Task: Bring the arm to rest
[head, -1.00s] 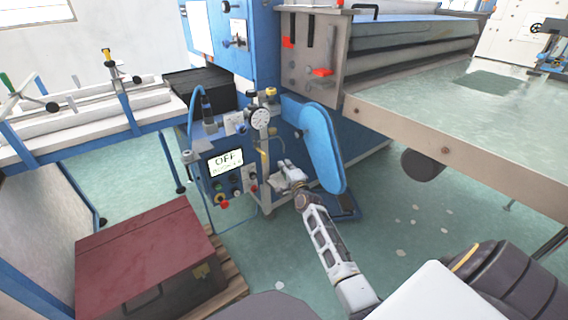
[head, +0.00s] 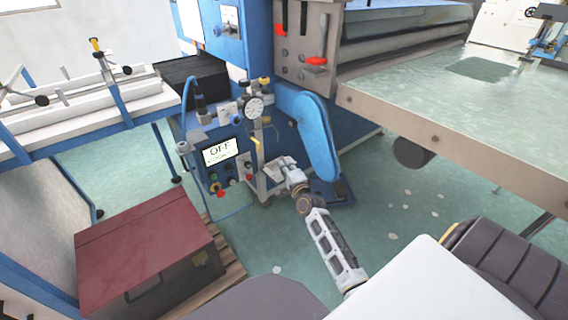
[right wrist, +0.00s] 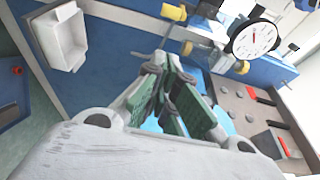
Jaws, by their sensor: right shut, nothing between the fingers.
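My right gripper (head: 280,168) shows in the head view at the end of my arm, in front of the blue machine and just right of its control panel. In the right wrist view its green-padded fingers (right wrist: 168,100) are close together and hold nothing. The control panel's display (head: 220,152) reads OFF. A round gauge (head: 253,107) stands above the panel; it also shows in the right wrist view (right wrist: 255,40). My left gripper is not in view.
A dark red chest (head: 140,250) sits on a wooden pallet at the lower left. A long green-topped table (head: 470,110) extends at the right. A rack with white rails (head: 70,120) stands at the left. Green floor (head: 400,215) is open below the table.

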